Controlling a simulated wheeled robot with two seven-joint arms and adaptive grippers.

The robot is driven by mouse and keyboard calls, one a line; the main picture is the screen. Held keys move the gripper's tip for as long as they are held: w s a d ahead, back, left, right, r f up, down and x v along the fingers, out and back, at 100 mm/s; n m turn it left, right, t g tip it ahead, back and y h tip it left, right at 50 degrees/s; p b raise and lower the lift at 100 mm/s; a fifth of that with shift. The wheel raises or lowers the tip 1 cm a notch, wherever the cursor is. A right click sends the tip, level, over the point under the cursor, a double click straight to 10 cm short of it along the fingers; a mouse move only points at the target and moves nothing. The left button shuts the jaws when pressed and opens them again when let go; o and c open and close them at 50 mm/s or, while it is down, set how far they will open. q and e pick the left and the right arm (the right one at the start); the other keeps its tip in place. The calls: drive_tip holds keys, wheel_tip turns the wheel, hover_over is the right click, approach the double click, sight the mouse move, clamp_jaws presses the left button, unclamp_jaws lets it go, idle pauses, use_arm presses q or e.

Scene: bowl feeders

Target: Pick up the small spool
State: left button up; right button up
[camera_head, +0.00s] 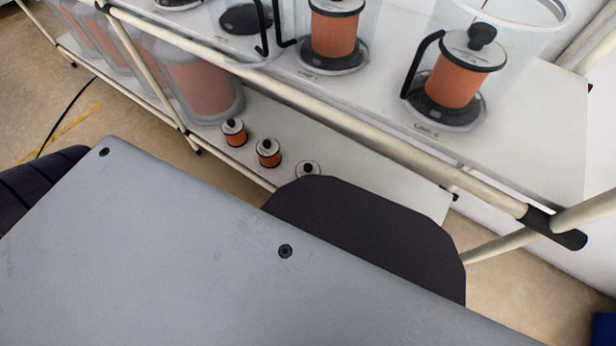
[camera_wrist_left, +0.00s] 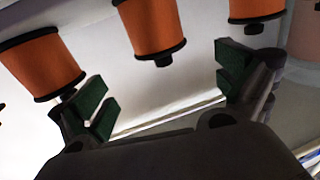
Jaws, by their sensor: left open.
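In the head view, small orange spools with black rims and knobs stand upright in a row on the lower shelf: a left one (camera_head: 235,133), a middle one (camera_head: 268,153), and a right one (camera_head: 308,168), mostly hidden behind my own dark body part. In the left wrist view, three orange spools show inverted: left (camera_wrist_left: 42,63), middle (camera_wrist_left: 155,27) and right (camera_wrist_left: 256,10). My left gripper (camera_wrist_left: 166,92) is open and empty, its green-padded fingers apart. The middle spool is beyond the gap between them, with no visible contact. My right gripper is not in view.
The lower white shelf (camera_head: 375,186) sits beneath an upper shelf (camera_head: 535,125) with clear containers holding larger orange spools (camera_head: 459,80). A pale frame rail (camera_head: 330,118) runs along the upper shelf's front. A large container (camera_head: 205,85) stands left of the small spools.

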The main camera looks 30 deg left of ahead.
sight(303, 182)
use_arm(q)
drive_tip(key=shift+w+a+b, duration=0.15)
drive_tip(key=shift+w+b, duration=0.4)
drive_tip(key=shift+w, duration=1.4)
drive_tip(key=shift+w+a+b, duration=0.1)
drive_tip(key=shift+w+b, duration=0.45)
drive_tip(key=shift+w, duration=1.4)
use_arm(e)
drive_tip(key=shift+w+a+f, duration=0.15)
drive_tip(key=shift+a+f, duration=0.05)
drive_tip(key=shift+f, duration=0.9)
use_arm(q)
drive_tip(key=shift+w, duration=0.1)
drive_tip(key=shift+w+b, duration=1)
drive_tip(key=shift+w, duration=0.4)
drive_tip(key=shift+w+a+b, duration=0.15)
drive_tip(key=shift+w+b, duration=0.3)
drive_tip(key=shift+w, duration=0.65)
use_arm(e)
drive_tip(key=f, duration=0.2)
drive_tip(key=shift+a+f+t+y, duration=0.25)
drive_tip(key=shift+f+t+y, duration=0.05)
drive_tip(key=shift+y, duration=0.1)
use_arm(q)
drive_tip(key=shift+r, duration=0.1)
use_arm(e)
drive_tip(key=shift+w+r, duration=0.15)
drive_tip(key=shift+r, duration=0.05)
